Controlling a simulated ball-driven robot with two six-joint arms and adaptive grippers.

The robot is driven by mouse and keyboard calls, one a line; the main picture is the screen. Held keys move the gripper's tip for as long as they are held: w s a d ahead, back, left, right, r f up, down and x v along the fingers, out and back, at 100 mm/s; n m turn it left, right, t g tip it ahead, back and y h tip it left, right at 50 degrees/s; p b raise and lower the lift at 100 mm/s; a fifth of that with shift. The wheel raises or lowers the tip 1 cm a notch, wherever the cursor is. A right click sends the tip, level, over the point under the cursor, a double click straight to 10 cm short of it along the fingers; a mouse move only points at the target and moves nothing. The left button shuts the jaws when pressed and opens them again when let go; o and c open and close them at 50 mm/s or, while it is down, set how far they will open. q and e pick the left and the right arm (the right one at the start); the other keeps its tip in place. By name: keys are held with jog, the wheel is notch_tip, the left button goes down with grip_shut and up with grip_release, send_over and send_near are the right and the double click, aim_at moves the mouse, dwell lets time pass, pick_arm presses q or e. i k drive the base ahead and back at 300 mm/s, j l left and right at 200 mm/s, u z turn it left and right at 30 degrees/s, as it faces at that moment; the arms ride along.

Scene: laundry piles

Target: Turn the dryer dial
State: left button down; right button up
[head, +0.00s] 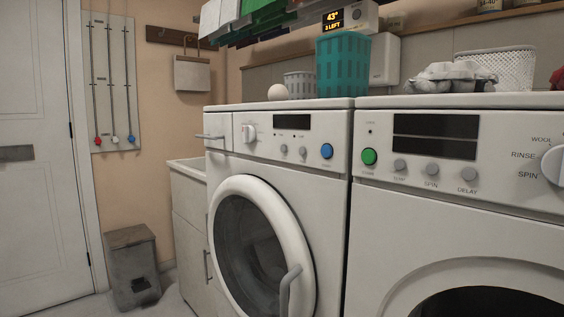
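Two white front-loading machines stand side by side. The left machine (330,205) has a white dial (249,133) on its front panel, a small dark display (291,121), small grey knobs and a blue button (326,151). Its round door (303,240) looks closed. The right machine (400,220) has a large white dial (554,166) cut by the right picture edge, with WOOL, RINSE and SPIN beside it, and a green button (369,156). No readable label says which one is the dryer. Neither of my grippers is in view.
A teal basket (343,65), a small grey basket (299,85), a pale ball (278,92) and a white basket (500,68) stand on top of the machines. A door handle (289,290) juts out from the left machine. A grey bin (132,265) stands on the floor at left.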

aim_at(249, 132)
jog(key=i+j+z, duration=0.15)
jog(key=j+z, duration=0.25)
jog(key=i+j+z, duration=0.1)
jog(key=j+z, duration=0.3)
